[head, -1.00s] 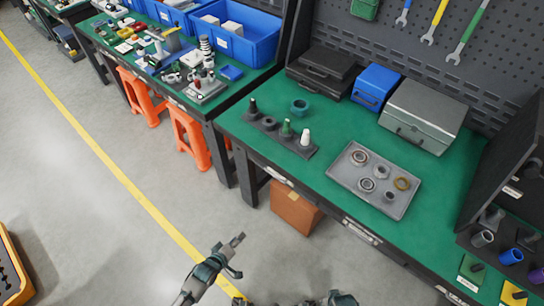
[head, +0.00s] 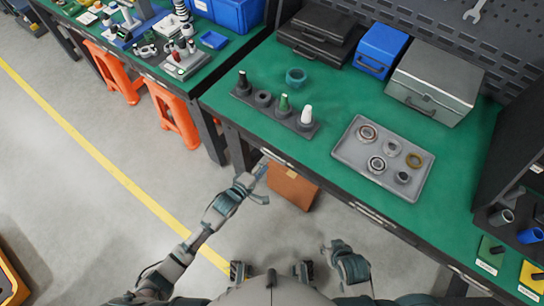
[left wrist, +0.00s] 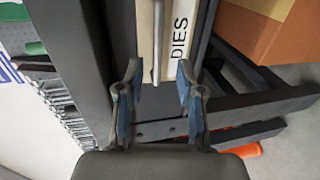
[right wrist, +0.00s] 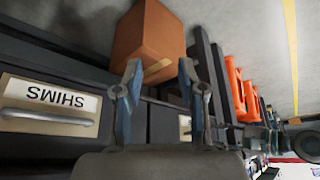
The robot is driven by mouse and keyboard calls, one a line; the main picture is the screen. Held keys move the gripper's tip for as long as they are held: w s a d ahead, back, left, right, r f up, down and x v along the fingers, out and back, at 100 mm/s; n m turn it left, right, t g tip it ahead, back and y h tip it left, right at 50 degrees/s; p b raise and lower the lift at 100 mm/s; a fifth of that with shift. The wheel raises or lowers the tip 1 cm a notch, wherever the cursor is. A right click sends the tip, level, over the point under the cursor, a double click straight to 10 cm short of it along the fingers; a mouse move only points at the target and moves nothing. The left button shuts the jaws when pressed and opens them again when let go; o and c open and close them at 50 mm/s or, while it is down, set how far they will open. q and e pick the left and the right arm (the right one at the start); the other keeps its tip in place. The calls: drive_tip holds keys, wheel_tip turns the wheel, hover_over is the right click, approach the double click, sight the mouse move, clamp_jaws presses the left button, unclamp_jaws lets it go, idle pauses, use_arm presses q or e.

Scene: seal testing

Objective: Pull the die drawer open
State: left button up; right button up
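The die drawer (left wrist: 174,40) has a pale front labelled DIES, with a light bar handle (left wrist: 157,42) running along it in the left wrist view. In the head view its front (head: 277,157) sits under the green bench's front edge. My left gripper (left wrist: 157,80) is open. Its fingers are on either side of the handle's near end in the picture, with no clear contact; depth is hard to judge. In the head view the left gripper (head: 264,185) is just in front of the bench. My right gripper (right wrist: 160,75) is open and empty, low before the bench (head: 332,251).
A SHIMS drawer (right wrist: 48,108) with a bar handle is in the right wrist view. A cardboard box (head: 292,187) stands under the bench. A grey tray of rings (head: 350,160) and a row of plugs (head: 275,113) are on top.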

sight(272, 157)
use_arm(q)
drive_tip(key=x, duration=0.2)
drive_tip(key=b+x, duration=0.1)
drive_tip(key=x, duration=0.2)
drive_tip(key=shift+d+f, duration=0.1)
drive_tip(key=shift+d, duration=0.4)
drive_tip(key=shift+w+d, duration=0.2)
drive_tip(key=shift+d, duration=0.2)
drive_tip(key=shift+a, duration=0.6)
clamp_jaws()
use_arm(e)
drive_tip(key=w+t, duration=0.1)
drive_tip(key=w+a+r+t, duration=0.1)
drive_tip(key=w, duration=0.1)
drive_tip(key=w+t, duration=0.1)
drive_tip(key=w, duration=0.1)
drive_tip(key=shift+w+a+r+y, duration=0.15)
drive_tip(key=shift+a+y, duration=0.15)
drive_tip(key=shift+y, duration=0.1)
